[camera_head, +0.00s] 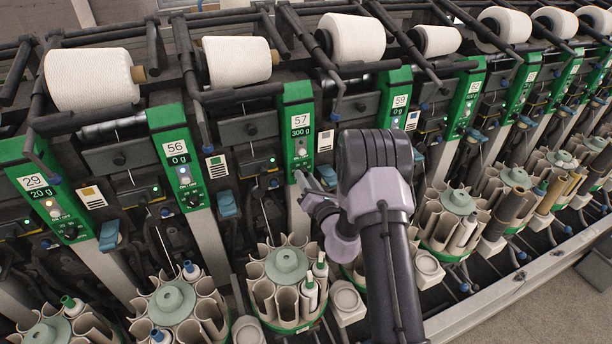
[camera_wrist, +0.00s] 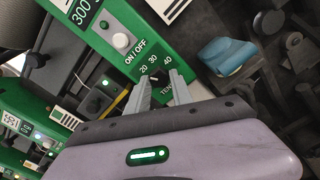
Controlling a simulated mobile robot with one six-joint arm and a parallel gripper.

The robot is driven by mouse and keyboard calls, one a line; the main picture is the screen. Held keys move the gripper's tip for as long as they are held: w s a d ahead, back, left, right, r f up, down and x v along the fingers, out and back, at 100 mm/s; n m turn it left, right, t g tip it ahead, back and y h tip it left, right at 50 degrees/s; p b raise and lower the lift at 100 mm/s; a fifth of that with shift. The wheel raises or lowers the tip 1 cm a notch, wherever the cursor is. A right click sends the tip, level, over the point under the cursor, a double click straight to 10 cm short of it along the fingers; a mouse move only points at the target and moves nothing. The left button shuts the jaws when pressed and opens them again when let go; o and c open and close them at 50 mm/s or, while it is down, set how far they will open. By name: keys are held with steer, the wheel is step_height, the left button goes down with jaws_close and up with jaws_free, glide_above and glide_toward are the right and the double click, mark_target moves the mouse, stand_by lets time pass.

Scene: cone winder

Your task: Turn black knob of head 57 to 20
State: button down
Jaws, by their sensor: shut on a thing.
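The panel of head 57 (camera_head: 300,122) is green, with a "300 g" display, in the middle of the head view. In the wrist view its display (camera_wrist: 84,12), the white ON/OFF button (camera_wrist: 121,40) and the marks 20, 30 and 40 show. The black knob (camera_wrist: 160,81) sits below these marks, partly hidden between the fingers. My gripper (camera_wrist: 159,83) is shut on the knob, with one grey finger on either side. In the head view my gripper (camera_head: 303,181) reaches the lower end of the panel, and the knob is hard to make out. The knob's exact setting is unclear.
Neighbouring heads 56 (camera_head: 177,158) and 59 (camera_head: 398,98) stand on either side. A blue lever (camera_wrist: 226,55) is right of the panel in the wrist view. Bobbin magazines (camera_head: 287,282) stand below, and yarn cones (camera_head: 352,38) lie above.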

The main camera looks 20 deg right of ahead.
steer(key=shift+m, duration=0.6)
steer(key=c, duration=1.1)
jaws_free()
steer(key=s, duration=1.7)
steer(key=shift+s, duration=0.25)
steer(key=shift+a+r, duration=0.1)
steer(key=shift+a, duration=0.05)
